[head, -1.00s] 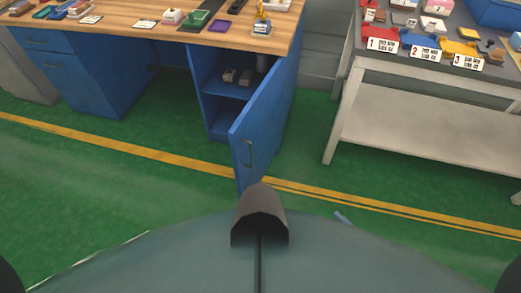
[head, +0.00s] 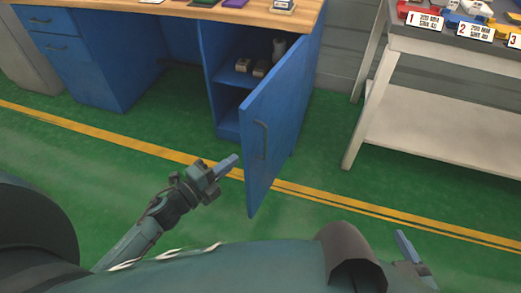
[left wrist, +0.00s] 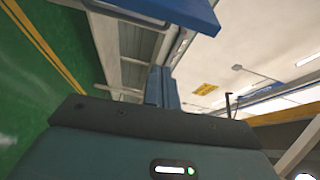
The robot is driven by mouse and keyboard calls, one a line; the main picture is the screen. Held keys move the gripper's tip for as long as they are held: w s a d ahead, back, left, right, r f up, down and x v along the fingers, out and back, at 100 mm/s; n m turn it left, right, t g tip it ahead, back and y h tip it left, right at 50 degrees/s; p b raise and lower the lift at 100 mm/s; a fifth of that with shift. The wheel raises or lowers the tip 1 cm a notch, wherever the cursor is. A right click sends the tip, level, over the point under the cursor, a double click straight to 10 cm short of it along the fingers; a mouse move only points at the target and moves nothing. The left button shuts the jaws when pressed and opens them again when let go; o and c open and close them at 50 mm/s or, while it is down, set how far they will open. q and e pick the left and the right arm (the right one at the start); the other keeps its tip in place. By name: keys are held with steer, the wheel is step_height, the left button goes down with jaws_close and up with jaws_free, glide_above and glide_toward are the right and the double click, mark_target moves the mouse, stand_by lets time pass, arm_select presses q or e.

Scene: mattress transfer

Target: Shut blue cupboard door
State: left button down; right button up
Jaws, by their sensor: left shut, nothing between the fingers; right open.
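The blue cupboard door (head: 277,125) stands open in the head view, swung out toward me, with a dark bar handle (head: 260,140) on its face. The blue cupboard (head: 212,50) shows its open inside behind the door. My left gripper (head: 231,163) is shut and empty, just left of the door's lower part; whether it touches the door I cannot tell. In the left wrist view its fingers (left wrist: 162,87) are together, below a blue panel edge with a handle, likely the door (left wrist: 185,12). My right gripper (head: 405,245) is open, partly hidden at the lower right.
Small items (head: 252,67) lie on the cupboard shelf. The wooden desk top (head: 230,15) is above it. A grey table (head: 440,110) with coloured bins stands at the right. Green floor with yellow lines (head: 100,132) is clear around the door.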

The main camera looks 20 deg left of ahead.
mark_target(246, 138)
arm_select(q)
steer(key=w+d+m, duration=0.1)
steer(key=w+d, duration=0.4)
steer(key=w, duration=0.4)
steer(key=shift+w+a+f+b, duration=0.15)
steer(key=shift+w+a+b, duration=0.05)
steer(key=shift+a, duration=0.7)
steer(key=shift+w+a+f+b, duration=0.1)
steer(key=shift+w+a+b, duration=0.1)
steer(key=shift+a, duration=0.7)
